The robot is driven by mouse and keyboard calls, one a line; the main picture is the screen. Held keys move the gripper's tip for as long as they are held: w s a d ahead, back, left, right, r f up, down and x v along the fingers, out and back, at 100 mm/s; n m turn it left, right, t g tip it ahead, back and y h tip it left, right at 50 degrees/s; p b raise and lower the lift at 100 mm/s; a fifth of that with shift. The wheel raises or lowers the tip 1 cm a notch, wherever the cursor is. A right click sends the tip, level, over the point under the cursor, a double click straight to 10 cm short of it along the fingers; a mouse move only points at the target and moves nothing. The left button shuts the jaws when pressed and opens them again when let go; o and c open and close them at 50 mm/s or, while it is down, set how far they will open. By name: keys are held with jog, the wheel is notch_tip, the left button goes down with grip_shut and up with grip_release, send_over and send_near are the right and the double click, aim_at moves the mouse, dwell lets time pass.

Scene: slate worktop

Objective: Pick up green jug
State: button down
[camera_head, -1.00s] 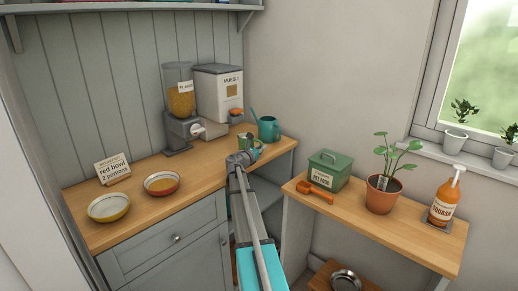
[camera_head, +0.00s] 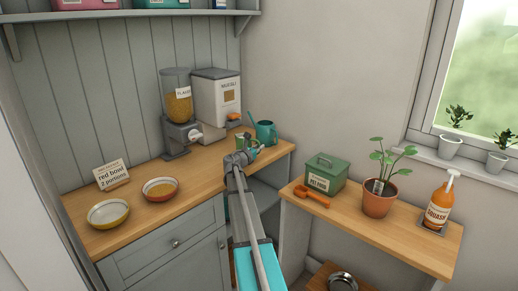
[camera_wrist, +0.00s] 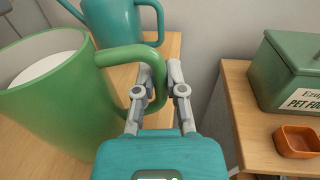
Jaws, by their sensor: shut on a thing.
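The green jug (camera_wrist: 60,100) fills the left of the wrist view, with its round handle (camera_wrist: 158,95) pointing right and a white inside showing at its top. My gripper (camera_wrist: 160,85) is shut on that handle, one finger on each side. In the head view the green jug (camera_head: 241,141) is small and partly hidden behind my gripper (camera_head: 252,153) at the right end of the wooden counter. Its base is hidden, so I cannot tell if it touches the counter.
A teal watering can (camera_head: 267,133) stands close behind the jug. The muesli box (camera_head: 218,100) and flakes dispenser (camera_head: 177,105) are to the left. Across a gap, the lower shelf holds a green pet food tin (camera_head: 320,176), an orange scoop (camera_head: 311,195) and a potted plant (camera_head: 379,198).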

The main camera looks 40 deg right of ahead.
jog(key=shift+r, duration=0.4)
jog(key=s+a+r+p, duration=0.8)
jog(key=s+r+p, duration=0.1)
jog(key=s+p, duration=0.1)
jog(key=shift+s+a+r, duration=0.25)
jog(key=shift+a+r, duration=0.05)
jog(key=shift+a, duration=0.1)
dwell(0.9)
jog(key=shift+s+a, duration=0.1)
dwell(0.4)
